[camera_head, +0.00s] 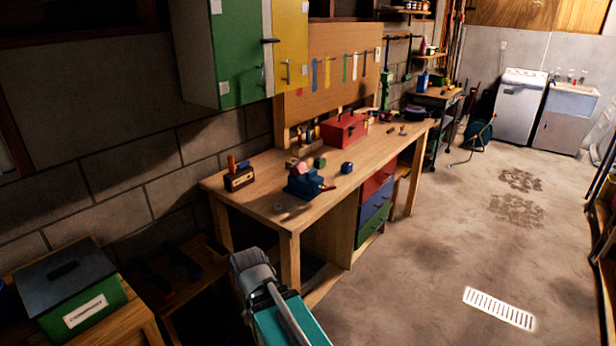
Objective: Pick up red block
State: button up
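A small reddish piece (292,165) sits among small items on the wooden workbench (255,203), behind the blue vise (303,186). It is partly hidden and too small for me to tell whether it is the red block. A small green block (320,162) and a small blue object (347,168) are to its right. Part of my own arm rises at the bottom centre, in front of the bench. No gripper fingers can be made out in this view.
A red toolbox (345,130) stands farther back on the bench, and a wooden caddy (238,179) stands at its left end. Green and yellow cabinets (240,50) hang above. A green compost bin (75,300) is at lower left. The floor (420,260) right of the bench is open.

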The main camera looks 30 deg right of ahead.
aim_at(299, 169)
jog(key=k, duration=0.1)
jog(key=u, duration=0.2)
jog(key=i, duration=1.25)
jog(key=z, duration=0.2)
